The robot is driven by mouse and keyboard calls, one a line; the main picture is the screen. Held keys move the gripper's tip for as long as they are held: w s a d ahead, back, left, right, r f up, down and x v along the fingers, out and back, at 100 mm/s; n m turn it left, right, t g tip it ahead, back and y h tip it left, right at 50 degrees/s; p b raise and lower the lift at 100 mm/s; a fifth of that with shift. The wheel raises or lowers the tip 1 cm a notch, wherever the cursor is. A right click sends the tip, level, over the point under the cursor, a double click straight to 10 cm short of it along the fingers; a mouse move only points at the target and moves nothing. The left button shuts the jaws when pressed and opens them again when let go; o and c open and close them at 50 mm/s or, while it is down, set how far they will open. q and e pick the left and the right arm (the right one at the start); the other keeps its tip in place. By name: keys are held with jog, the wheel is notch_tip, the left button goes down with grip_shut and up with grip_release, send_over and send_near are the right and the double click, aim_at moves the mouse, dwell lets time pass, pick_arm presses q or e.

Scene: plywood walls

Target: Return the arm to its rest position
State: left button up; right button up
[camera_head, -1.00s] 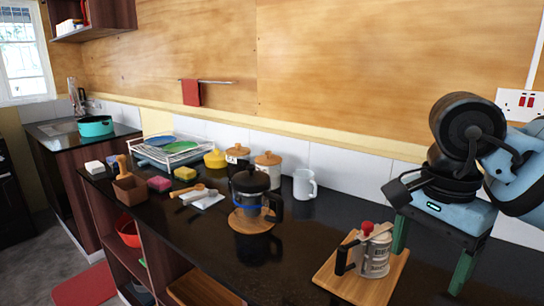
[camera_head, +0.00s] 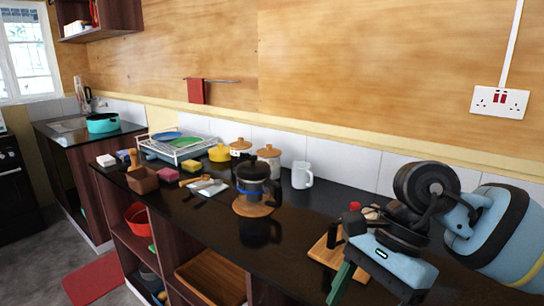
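My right arm comes in from the right, and my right gripper (camera_head: 362,290) is at the lower right, over the front of the dark counter. One green finger shows at the outer end of the gripper body, in the spread position; the other is out of frame. I see nothing held. Behind the gripper, a metal pot with a red knob and black handle (camera_head: 355,222) stands on a wooden board (camera_head: 325,252), both partly hidden by my arm. My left gripper is not in view.
A glass coffee press (camera_head: 253,185) stands on a round wooden mat (camera_head: 252,208). A white mug (camera_head: 301,176), lidded jars (camera_head: 269,161) and a dish rack (camera_head: 178,149) stand along the wall. Bare counter (camera_head: 290,230) lies between the press and the board.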

jog(key=s+a+m+g+y+p, duration=0.2)
jog(key=s+a+m+y, duration=0.3)
jog(key=a+m+y, duration=0.9)
jog(key=w+d+f+m+t+h+p, duration=0.1)
jog(key=d+f+m+t+h, duration=0.25)
jog(key=f+m+t, duration=0.55)
jog(key=w+d+f+m+t+h, duration=0.15)
jog(key=d+m+t, duration=0.4)
jog(key=m, duration=0.65)
jog(key=w+d+f+m+t+h+p, duration=0.1)
jog(key=d+f+m+t+h, duration=0.25)
jog(key=f+m+t, duration=0.55)
pick_arm(q)
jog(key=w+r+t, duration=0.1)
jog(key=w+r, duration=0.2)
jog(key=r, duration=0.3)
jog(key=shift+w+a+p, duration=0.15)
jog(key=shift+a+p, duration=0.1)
jog(key=shift+p, duration=0.05)
pick_arm(e)
jog(key=s+d+f+m+g+h, duration=0.4)
jog(key=s+f+m, duration=0.2)
jog(key=s+f, duration=0.3)
jog(key=s+d+f+m+g+h, duration=0.4)
jog(key=s+f+m, duration=0.3)
jog(key=s, duration=0.6)
notch_tip(320, 180, down, 3)
jog(key=shift+s+d+r+m+g, duration=0.2)
jog(key=shift+d+m+g, duration=0.1)
jog(key=shift+d+g, duration=0.45)
